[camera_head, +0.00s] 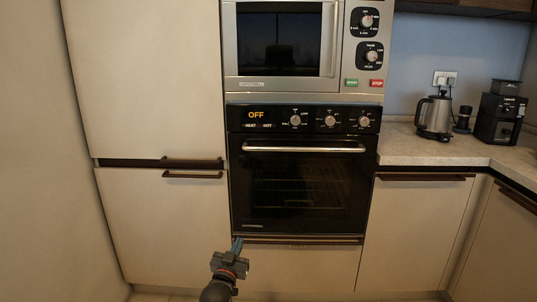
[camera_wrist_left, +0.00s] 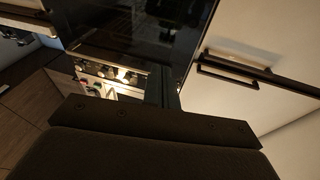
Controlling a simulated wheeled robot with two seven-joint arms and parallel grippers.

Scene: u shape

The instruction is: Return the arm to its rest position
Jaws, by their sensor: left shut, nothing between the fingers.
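My left gripper (camera_head: 237,245) shows at the bottom of the head view, in front of the lower edge of the oven. Its fingers are together with nothing between them and point up toward the oven. In the left wrist view the dark gripper body fills the lower part, with the shut fingers (camera_wrist_left: 163,88) in the middle. The oven (camera_head: 300,185) stands beyond the gripper with its door shut; its display reads OFF. My right gripper is in neither view.
A microwave (camera_head: 280,45) with its door shut sits above the oven. Tall cabinets (camera_head: 145,80) stand left. On the right, a counter (camera_head: 420,150) holds a kettle (camera_head: 435,115) and a coffee machine (camera_head: 499,112). Cabinet handles (camera_head: 193,175) stick out. The front between gripper and oven looks clear.

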